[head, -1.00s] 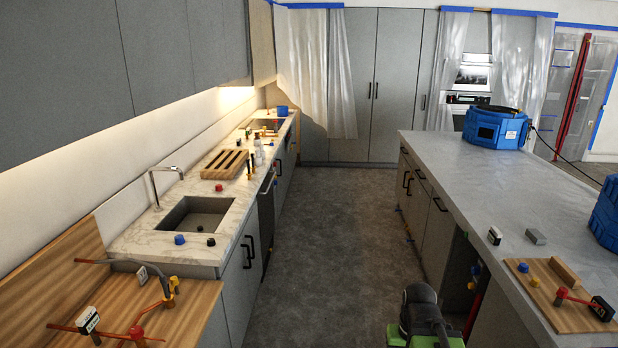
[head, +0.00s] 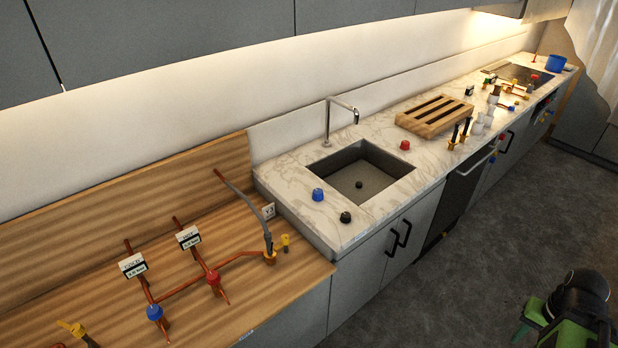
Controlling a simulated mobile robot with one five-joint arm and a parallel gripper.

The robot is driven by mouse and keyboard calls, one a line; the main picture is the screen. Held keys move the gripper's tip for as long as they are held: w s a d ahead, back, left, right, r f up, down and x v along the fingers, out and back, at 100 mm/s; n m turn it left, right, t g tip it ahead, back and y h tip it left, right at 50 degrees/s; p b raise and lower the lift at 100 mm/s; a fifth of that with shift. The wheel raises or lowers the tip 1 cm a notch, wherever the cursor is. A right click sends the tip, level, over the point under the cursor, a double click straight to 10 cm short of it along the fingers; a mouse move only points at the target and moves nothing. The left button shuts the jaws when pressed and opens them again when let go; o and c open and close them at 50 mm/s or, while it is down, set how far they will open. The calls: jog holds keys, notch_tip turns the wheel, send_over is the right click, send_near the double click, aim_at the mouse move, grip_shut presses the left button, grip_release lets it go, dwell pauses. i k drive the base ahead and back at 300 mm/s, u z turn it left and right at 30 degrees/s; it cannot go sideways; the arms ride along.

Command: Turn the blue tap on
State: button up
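The blue tap (head: 154,312) is a round blue knob on a copper pipe that runs over the wooden board at the lower left. A red tap (head: 212,277) sits on a parallel pipe just right of it. A cross pipe links the two and runs to a brass fitting with a grey hose (head: 245,214). Whether the blue tap is turned on cannot be told. A black and green part of my arm shows at the lower right, far from the taps. I cannot make out my gripper's fingers.
White labels (head: 133,265) stand behind the taps. A second brass fitting (head: 74,328) is at the lower left edge. The marble counter (head: 285,173) has a sink (head: 362,172), loose blue (head: 318,194), black and red knobs, and a wooden rack (head: 434,117). Dark floor (head: 450,280) is open in front.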

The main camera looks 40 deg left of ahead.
aim_at(318, 194)
jog(key=u, duration=0.95)
jog(key=i, duration=1.55)
jog(key=u, duration=0.85)
jog(key=k, duration=0.85)
jog(key=u, duration=0.2)
jog(key=i, duration=0.9)
jog(key=z, duration=0.1)
